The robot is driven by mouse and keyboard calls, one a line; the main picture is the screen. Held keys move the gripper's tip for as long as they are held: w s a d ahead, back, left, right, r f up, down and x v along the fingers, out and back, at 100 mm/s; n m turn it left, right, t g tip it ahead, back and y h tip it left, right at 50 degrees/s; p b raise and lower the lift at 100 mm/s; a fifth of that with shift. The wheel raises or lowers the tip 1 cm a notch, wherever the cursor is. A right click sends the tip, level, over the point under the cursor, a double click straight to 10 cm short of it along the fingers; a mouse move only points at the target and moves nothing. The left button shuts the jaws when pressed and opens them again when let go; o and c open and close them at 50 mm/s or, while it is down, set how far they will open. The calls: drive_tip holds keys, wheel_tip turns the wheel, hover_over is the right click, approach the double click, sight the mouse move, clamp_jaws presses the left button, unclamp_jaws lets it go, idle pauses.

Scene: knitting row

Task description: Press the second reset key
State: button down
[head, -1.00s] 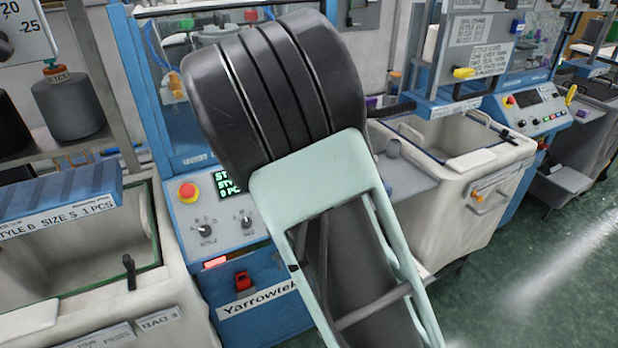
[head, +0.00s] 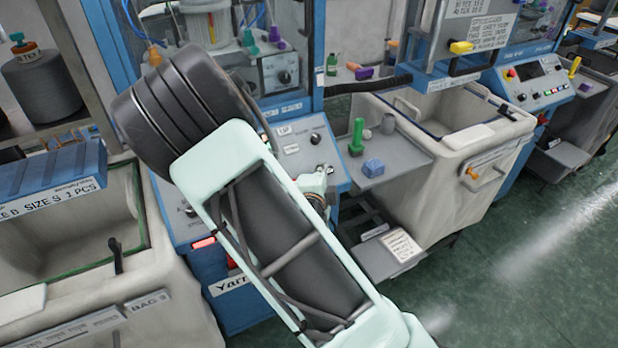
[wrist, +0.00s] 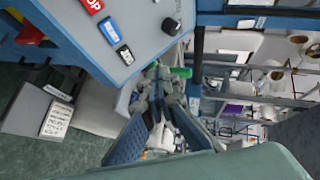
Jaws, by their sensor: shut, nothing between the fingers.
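The near machine's grey control panel (head: 306,148) is partly covered by my arm in the head view. In the wrist view the panel (wrist: 140,30) shows a red key ending in "OP" (wrist: 92,5), a blue key with a light mark (wrist: 109,30), a small pale and dark key (wrist: 125,54) and a black knob (wrist: 170,25). I cannot read which is a reset key. My gripper (head: 326,172) is small, partly hidden beyond my forearm in the head view, in front of the panel's right part. It looks shut and empty; contact with the panel cannot be told.
A grey shelf (head: 398,162) right of the panel carries a green spool (head: 357,137) and a blue block (head: 373,167). White bins stand left (head: 150,290) and right (head: 455,190). Another panel (head: 535,85) is farther right. Green floor (head: 530,270) is open at the lower right.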

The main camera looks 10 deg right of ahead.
drive_tip(key=shift+w+a+f+b, duration=0.25)
drive_tip(key=shift+w+f+b, duration=0.55)
drive_tip(key=shift+f, duration=0.3)
drive_tip(key=shift+w+a+f+b, duration=0.3)
drive_tip(key=shift+w+f+b, duration=0.55)
drive_tip(key=shift+f, duration=0.3)
drive_tip(key=shift+w+a+f+b, duration=0.25)
drive_tip(key=shift+w+f+b, duration=0.4)
drive_tip(key=shift+w+f, duration=0.35)
drive_tip(key=shift+s, duration=0.1)
drive_tip(key=shift+f+b, duration=0.3)
drive_tip(key=shift+b, duration=0.05)
drive_tip(key=shift+w+f+b, duration=0.15)
drive_tip(key=shift+w+b, duration=0.1)
drive_tip(key=shift+b, duration=0.2)
drive_tip(key=shift+w+a+f+b, duration=0.2)
drive_tip(key=shift+f+b, duration=0.1)
drive_tip(key=shift+b, duration=0.25)
drive_tip(key=shift+r, duration=0.1)
drive_tip(key=shift+s+d+r, duration=0.2)
drive_tip(key=shift+s+r, duration=0.25)
drive_tip(key=shift+r, duration=0.1)
drive_tip(key=shift+r, duration=0.1)
